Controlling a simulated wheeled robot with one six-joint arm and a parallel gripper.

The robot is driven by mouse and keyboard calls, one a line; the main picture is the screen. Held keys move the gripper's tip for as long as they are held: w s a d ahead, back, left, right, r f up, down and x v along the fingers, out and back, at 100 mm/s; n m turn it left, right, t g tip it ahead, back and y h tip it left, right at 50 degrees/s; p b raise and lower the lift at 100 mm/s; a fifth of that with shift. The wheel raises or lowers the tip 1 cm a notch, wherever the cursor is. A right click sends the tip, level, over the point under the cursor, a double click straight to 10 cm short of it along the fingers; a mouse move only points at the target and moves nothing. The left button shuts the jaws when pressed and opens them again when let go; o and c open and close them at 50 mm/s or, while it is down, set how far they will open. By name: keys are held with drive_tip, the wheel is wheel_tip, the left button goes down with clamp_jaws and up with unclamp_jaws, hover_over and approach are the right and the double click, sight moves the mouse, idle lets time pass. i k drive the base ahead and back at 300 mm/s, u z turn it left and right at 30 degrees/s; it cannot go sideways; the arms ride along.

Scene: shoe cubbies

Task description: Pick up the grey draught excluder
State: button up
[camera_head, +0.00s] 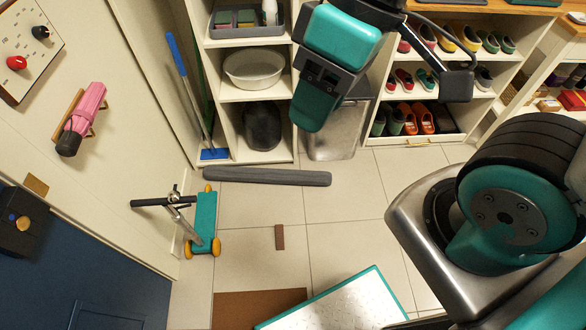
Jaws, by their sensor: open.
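The grey draught excluder (267,176) is a long, dark grey padded roll lying flat on the tiled floor. It lies in front of the shoe cubbies, running roughly left to right. It is fully visible and nothing rests on it. My gripper (313,112) is teal and black and hangs at the upper middle of the view, in front of the cubbies. It appears above the right end of the excluder in the picture, apart from it. It is open, and nothing shows in it.
A teal scooter (205,220) stands left of the excluder. A blue broom (183,80) leans near its left end. A metal bin (333,135) stands behind its right end. A small brown block (280,237) lies on the floor. Bare tiles (345,205) are clear in front.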

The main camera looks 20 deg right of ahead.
sight(324, 178)
drive_tip(key=u, duration=0.45)
drive_tip(key=k, duration=0.65)
drive_tip(key=u, duration=0.9)
drive_tip(key=i, duration=1.3)
drive_tip(key=z, duration=1)
drive_tip(key=i, duration=0.55)
drive_tip(key=z, duration=0.7)
